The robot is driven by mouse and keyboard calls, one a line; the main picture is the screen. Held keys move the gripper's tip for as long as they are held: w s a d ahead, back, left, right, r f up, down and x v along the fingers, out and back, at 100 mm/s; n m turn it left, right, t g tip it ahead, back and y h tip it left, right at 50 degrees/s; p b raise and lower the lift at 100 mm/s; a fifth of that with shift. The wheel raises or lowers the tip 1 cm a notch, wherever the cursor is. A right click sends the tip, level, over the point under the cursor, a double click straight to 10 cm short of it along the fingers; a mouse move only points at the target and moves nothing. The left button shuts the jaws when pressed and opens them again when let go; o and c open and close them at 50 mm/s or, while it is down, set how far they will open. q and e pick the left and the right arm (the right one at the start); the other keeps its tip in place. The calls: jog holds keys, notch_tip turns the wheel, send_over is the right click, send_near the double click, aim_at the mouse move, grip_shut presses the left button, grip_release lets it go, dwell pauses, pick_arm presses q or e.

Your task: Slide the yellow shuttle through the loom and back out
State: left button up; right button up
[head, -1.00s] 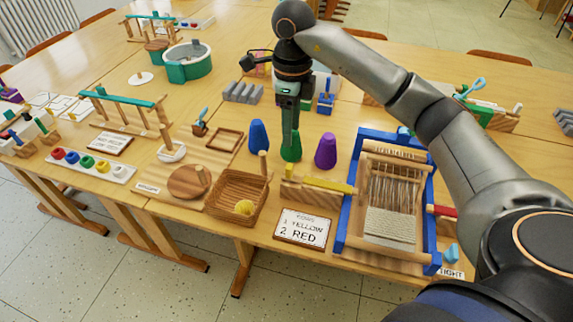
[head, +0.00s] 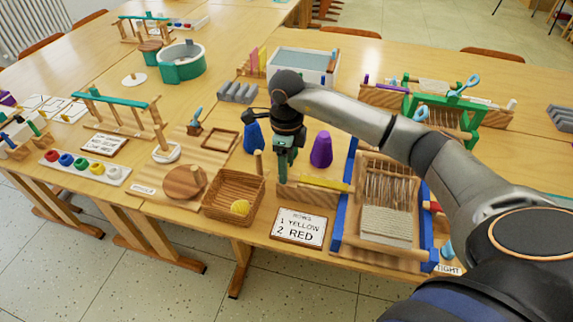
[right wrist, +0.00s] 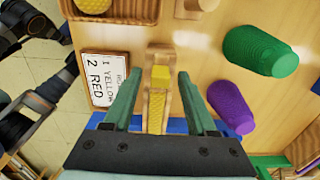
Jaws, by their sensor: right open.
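The yellow shuttle (head: 325,183) lies on a wooden rest (head: 310,197) at the left side of the blue-framed loom (head: 344,215). The loom holds pale warp threads and a woven strip. My right gripper (head: 281,181) points down at the shuttle's left end, partly hiding it. In the right wrist view, its open fingers (right wrist: 159,75) stand on either side of the yellow shuttle (right wrist: 159,105), with visible gaps. A red piece (head: 435,207) shows at the loom's right side, partly hidden by my arm.
A card reading 1 yellow, 2 red (head: 298,228) lies in front of the rest. A wicker basket (head: 222,210) with a yellow ball stands left. A purple cone (head: 321,150) and blue cone (head: 253,138) stand behind; a green cone (right wrist: 262,52) shows in the wrist view.

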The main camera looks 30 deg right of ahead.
jog(key=shift+c, duration=0.2)
grip_shut()
dwell(1.1)
